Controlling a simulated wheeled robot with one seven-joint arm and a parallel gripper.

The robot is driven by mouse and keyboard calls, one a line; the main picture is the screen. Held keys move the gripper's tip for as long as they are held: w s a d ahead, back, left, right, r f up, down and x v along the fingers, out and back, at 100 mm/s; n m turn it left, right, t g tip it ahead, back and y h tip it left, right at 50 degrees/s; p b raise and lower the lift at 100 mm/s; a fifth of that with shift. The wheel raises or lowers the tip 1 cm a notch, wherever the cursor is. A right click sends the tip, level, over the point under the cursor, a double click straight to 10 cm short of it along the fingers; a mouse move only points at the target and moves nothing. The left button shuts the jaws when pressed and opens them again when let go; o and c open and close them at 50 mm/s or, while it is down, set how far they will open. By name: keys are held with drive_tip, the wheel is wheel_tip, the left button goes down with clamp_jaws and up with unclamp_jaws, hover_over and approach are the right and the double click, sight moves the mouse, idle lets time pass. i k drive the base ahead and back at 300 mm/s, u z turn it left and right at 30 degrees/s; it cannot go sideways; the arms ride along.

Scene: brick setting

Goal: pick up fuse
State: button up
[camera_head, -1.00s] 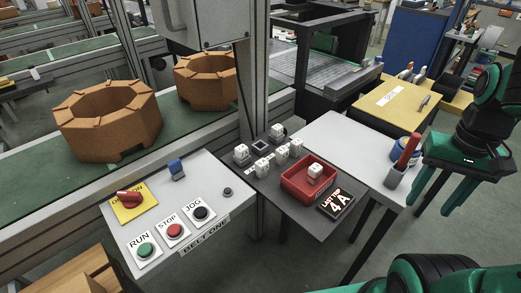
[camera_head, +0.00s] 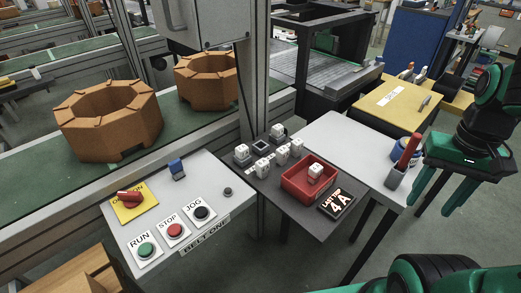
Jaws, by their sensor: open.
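Several small white fuse-like blocks with dark dots stand on the dark grey panel (camera_head: 318,229). One white fuse (camera_head: 315,171) lies in the red tray (camera_head: 299,190) on that panel. Others stand behind and left of the tray, such as a fuse (camera_head: 262,167) and another fuse (camera_head: 277,131) farther back. A black sign reading "LAST 4A" (camera_head: 337,204) lies right of the tray. My gripper (camera_head: 462,202) is at the right, green, with its fingers apart, pointing down. It is empty and well away from the fuses.
A control panel (camera_head: 207,178) with run, stop and jog buttons stands left of the fuse panel. A metal post (camera_head: 247,110) rises behind it.

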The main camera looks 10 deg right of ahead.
sight(282, 154)
drive_tip(key=z, duration=1.35)
drive_tip(key=k, duration=0.85)
drive_tip(key=u, duration=0.8)
drive_tip(key=i, duration=1)
